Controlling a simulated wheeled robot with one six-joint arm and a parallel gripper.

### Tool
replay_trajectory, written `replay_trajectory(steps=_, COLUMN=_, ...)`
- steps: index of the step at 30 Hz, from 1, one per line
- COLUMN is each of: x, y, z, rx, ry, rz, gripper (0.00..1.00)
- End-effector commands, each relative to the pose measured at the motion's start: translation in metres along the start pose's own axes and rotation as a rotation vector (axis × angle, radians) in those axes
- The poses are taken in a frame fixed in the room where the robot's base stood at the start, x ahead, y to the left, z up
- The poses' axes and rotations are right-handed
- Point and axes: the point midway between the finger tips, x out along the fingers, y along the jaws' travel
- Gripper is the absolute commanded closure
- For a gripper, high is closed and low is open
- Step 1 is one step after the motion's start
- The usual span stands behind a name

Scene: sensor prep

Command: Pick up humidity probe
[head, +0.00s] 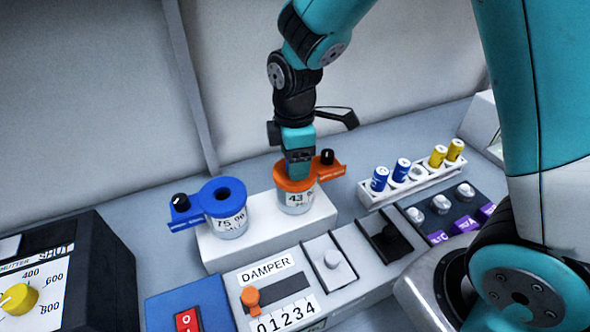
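My gripper (298,172) points down onto the orange-lidded jar (295,200), whose label reads 43. Its teal and dark fingers hide the middle of the orange lid. I cannot tell whether they are open or shut on something there. No humidity probe can be made out clearly; one may be hidden at the gripper. A blue-lidded jar (228,228) labelled 75 stands to the left, with an open hole in its lid. Each lid has a side tab with a black knob. Both jars stand on a white block (215,250).
A white rack (425,182) to the right holds blue and yellow cells. In front are a DAMPER slider panel (272,290), a box with a red switch (187,318) and a purple-labelled button panel (450,220). A black dial box (75,275) stands at left.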

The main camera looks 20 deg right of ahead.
Motion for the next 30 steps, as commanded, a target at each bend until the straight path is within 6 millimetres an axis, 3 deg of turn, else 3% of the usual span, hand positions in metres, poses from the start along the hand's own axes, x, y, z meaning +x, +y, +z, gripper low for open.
replay_trajectory(steps=1, x=0.0, y=0.0, z=0.0, rx=0.0, ry=0.0, rz=0.0, gripper=0.47)
replay_trajectory(steps=6, x=0.0, y=0.0, z=0.0, rx=0.0, ry=0.0, rz=0.0, gripper=0.86)
replay_trajectory(steps=20, x=-0.011, y=0.001, z=-0.001, rx=0.0, ry=0.002, rz=0.003, gripper=0.86)
replay_trajectory(steps=26, x=-0.044, y=0.002, z=-0.001, rx=0.0, ry=0.003, rz=0.007, gripper=0.86)
replay_trajectory(steps=30, x=-0.078, y=0.002, z=-0.001, rx=0.0, ry=0.004, rz=0.009, gripper=0.86)
